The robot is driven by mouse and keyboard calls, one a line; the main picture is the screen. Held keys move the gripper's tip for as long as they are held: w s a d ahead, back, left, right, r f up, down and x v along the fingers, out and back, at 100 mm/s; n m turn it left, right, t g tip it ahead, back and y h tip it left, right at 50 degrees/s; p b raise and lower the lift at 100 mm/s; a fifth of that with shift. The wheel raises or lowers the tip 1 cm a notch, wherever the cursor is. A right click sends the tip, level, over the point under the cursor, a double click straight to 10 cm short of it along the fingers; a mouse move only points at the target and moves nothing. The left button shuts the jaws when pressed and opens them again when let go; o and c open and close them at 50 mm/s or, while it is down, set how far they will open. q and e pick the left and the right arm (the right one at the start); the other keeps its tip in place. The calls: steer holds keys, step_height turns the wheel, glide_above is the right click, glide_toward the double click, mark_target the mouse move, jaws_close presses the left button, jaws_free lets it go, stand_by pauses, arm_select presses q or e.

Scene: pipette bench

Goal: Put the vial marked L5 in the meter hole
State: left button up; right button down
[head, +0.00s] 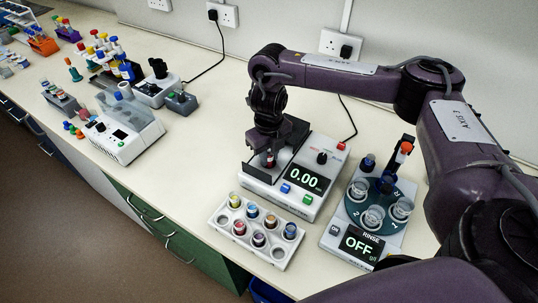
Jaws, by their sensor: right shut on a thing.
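The meter (330,196) is a white box with a dark display reading 0.00, in the middle of the bench. My right gripper (268,160) is over the left part of the meter, pointing down and shut on a small vial with red on it (268,162). The fingers hide most of this vial, and its mark cannot be read. The meter hole is hidden by the gripper, so I cannot tell whether the vial is in it or above it. A pale vial rack (222,222) in front of the meter holds several vials with coloured caps. My left gripper is out of view.
A rinse device (363,244) with a round turntable and a display reading OFF stands right of the meter. A white instrument (125,130) and several tube racks (62,100) stand at the left. The bench between that instrument and the meter is clear.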

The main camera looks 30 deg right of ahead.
steer(key=shift+f+b, duration=0.3)
steer(key=shift+f, duration=0.15)
steer(key=shift+s+f, duration=0.15)
steer(key=shift+s, duration=0.05)
